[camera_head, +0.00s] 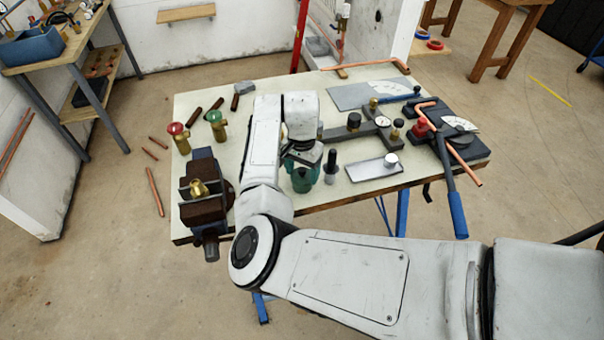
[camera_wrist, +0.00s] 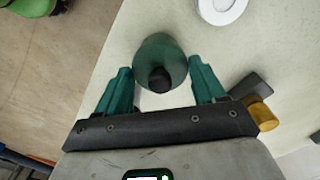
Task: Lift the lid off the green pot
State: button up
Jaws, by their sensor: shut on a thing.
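The green pot (camera_head: 303,180) stands near the front edge of the workbench, below my gripper (camera_head: 303,155). In the wrist view, a rounded green lid (camera_wrist: 160,52) with a black knob (camera_wrist: 159,79) sits between the green fingers of my gripper (camera_wrist: 160,77). My gripper is shut on the lid, with the fingers on either side of it. In the head view my gripper and wrist hide part of the pot's top. I cannot tell whether the lid touches the pot's rim.
A black-handled tool (camera_head: 330,165) stands close to the pot's right. A copper pipe (camera_head: 450,150) lies across a bender at right.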

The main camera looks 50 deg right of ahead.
jog(key=c, duration=0.4)
jog(key=shift+o, duration=0.2)
